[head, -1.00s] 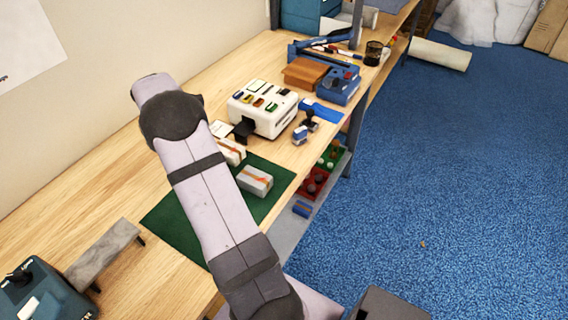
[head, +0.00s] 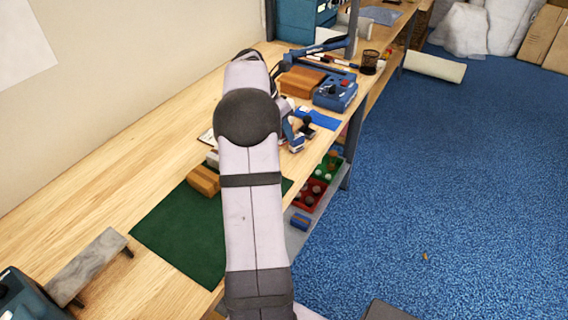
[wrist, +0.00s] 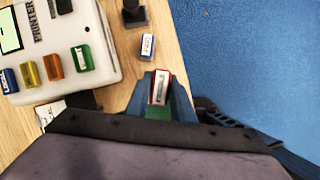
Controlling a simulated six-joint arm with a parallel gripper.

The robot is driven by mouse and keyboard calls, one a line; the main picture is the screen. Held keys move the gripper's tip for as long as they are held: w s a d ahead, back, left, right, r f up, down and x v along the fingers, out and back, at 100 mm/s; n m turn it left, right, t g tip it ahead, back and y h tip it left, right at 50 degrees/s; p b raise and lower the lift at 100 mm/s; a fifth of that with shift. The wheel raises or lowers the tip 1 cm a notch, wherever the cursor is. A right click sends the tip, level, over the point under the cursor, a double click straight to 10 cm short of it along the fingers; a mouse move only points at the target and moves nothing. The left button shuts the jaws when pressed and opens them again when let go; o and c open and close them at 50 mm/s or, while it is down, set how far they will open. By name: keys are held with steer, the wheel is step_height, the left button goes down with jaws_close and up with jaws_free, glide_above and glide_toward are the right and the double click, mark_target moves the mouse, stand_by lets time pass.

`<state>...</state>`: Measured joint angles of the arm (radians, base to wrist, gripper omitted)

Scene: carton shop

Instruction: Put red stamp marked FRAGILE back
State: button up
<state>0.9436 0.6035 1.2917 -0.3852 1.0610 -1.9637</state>
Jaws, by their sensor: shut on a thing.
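In the wrist view, my gripper (wrist: 160,98) is shut on a red stamp (wrist: 159,86) with a white label on its end. The lettering is too small to read. The held stamp is near the table's right edge, beside a white printer (wrist: 75,50). A blue stamp with a white label (wrist: 147,46) stands just beyond it, apart from the fingers. In the head view, my arm hides the held stamp and most of the printer.
Colored labelled blocks, including a green one (wrist: 82,58), sit in the printer's top. A black-handled item (wrist: 134,12) stands beyond the blue stamp. In the head view are a blue mat (head: 322,119), green mat (head: 180,235) and brown box (head: 203,180). Blue floor lies right.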

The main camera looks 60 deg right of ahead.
steer(key=shift+f+p, duration=0.75)
steer(key=shift+f, duration=4.2)
steer(key=shift+f, duration=0.1)
steer(key=o, duration=0.8)
steer(key=shift+o, duration=0.2)
steer(key=shift+w+a+r, duration=0.1)
steer(key=shift+r, duration=0.25)
steer(key=b+v, duration=0.1)
steer(key=v, duration=1)
steer(key=shift+r+b, duration=0.3)
steer(key=shift+b, duration=0.05)
steer(key=shift+a, duration=0.15)
